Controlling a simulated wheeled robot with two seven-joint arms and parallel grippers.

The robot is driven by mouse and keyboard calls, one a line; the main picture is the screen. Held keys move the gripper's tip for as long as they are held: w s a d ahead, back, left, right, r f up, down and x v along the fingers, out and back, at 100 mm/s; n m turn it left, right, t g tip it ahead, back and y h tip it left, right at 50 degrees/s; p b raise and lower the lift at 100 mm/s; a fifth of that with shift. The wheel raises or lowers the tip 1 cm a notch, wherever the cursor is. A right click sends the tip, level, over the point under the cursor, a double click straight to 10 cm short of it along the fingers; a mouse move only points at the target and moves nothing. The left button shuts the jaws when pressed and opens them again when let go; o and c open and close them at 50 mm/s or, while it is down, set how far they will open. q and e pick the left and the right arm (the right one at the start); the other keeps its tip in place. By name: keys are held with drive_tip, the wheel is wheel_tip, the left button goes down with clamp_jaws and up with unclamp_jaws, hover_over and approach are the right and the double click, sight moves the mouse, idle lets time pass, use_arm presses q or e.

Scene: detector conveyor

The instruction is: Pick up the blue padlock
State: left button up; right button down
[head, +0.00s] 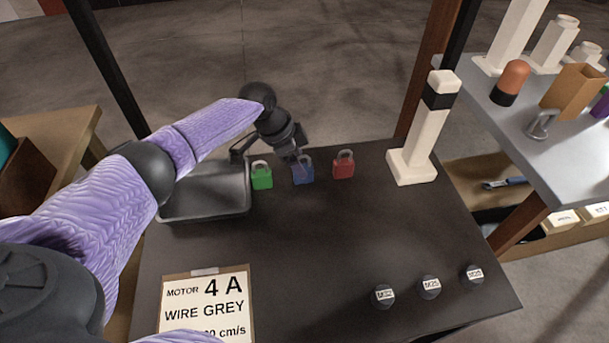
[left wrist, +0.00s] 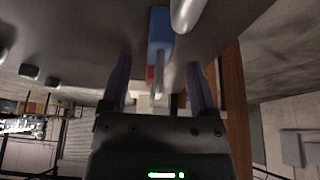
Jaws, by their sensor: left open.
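The blue padlock (head: 302,174) stands on the dark table between a green padlock (head: 262,176) and a red padlock (head: 343,165). My left gripper (head: 297,157) is at the blue padlock's top and partly covers it in the head view. In the left wrist view, my left gripper (left wrist: 159,85) is open. The blue padlock's body (left wrist: 160,30) is ahead, with its grey shackle between the two fingers. I cannot tell whether the fingers touch it. A bit of the red padlock (left wrist: 150,73) shows behind it. My right gripper is not in view.
A dark tray (head: 205,208) lies left of the padlocks. A white post with a black band (head: 425,130) stands at the right. A paper sign (head: 205,305) and several labelled dark knobs (head: 430,287) are nearer. The table's middle is clear.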

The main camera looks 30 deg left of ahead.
use_arm(q)
drive_tip(key=b+x, duration=0.1)
drive_tip(key=x, duration=0.2)
drive_tip(key=shift+f, duration=0.15)
clamp_jaws()
